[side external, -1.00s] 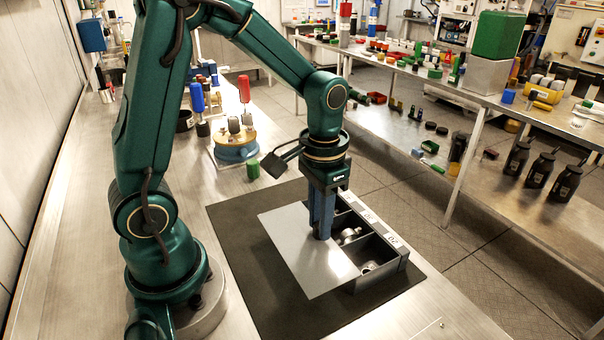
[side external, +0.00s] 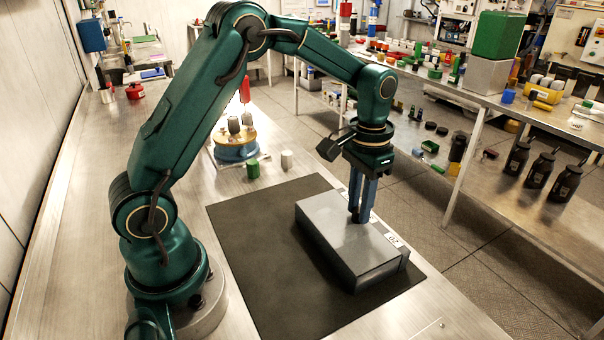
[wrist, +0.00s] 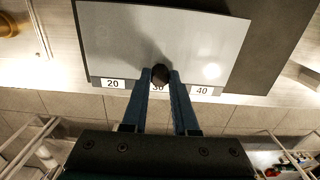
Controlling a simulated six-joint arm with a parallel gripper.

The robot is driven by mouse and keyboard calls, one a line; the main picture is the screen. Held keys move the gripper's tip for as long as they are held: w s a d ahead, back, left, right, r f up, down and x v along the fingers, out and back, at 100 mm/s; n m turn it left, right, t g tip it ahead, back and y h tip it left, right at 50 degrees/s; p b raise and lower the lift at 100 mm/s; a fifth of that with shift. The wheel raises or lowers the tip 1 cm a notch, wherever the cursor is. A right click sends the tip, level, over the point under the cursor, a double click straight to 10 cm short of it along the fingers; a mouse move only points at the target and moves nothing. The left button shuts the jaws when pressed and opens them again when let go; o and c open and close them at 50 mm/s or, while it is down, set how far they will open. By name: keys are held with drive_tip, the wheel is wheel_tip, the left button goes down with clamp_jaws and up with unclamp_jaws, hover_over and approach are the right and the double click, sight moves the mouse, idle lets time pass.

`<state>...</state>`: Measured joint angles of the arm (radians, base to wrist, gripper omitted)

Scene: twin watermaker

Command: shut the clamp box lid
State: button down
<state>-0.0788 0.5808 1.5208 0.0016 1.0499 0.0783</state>
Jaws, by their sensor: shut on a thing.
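The clamp box (side external: 372,278) is a dark grey box on the dark mat. Its flat grey lid (side external: 335,230) lies over the top and covers the compartments, so the clamps inside are hidden. The lid also fills the upper part of the wrist view (wrist: 130,45). My gripper (side external: 358,218) points down at the lid's far right edge. In the wrist view its blue fingers (wrist: 161,80) are closed on a dark round knob (wrist: 160,74) at that edge. The label strip beside the lid shows 20 (wrist: 113,84) and 40 (wrist: 202,90); the middle label is partly hidden.
The dark mat (side external: 260,250) has free room left of the box. The bench edge lies close to the box's right.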

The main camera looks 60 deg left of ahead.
drive_tip(key=shift+w, duration=0.25)
drive_tip(key=c, duration=0.7)
unclamp_jaws()
drive_tip(key=shift+s, duration=0.1)
drive_tip(key=shift+r, duration=2.6)
wheel_tip(320, 180, up, 7)
drive_tip(key=t, duration=0.2)
hover_over(350, 228)
drive_tip(key=s+r+t, duration=0.2)
drive_tip(key=s, duration=0.3)
drive_tip(key=shift+t, duration=0.9)
drive_tip(key=s+f, duration=0.1)
drive_tip(key=s, duration=0.2)
drive_tip(key=s+d+f, duration=0.1)
drive_tip(key=s+f, duration=0.1)
drive_tip(key=s, duration=0.1)
drive_tip(key=s+f, duration=0.1)
drive_tip(key=s, duration=0.2)
drive_tip(key=shift+s+d+f, duration=0.15)
drive_tip(key=shift+d+f, duration=0.1)
drive_tip(key=shift+f, duration=0.1)
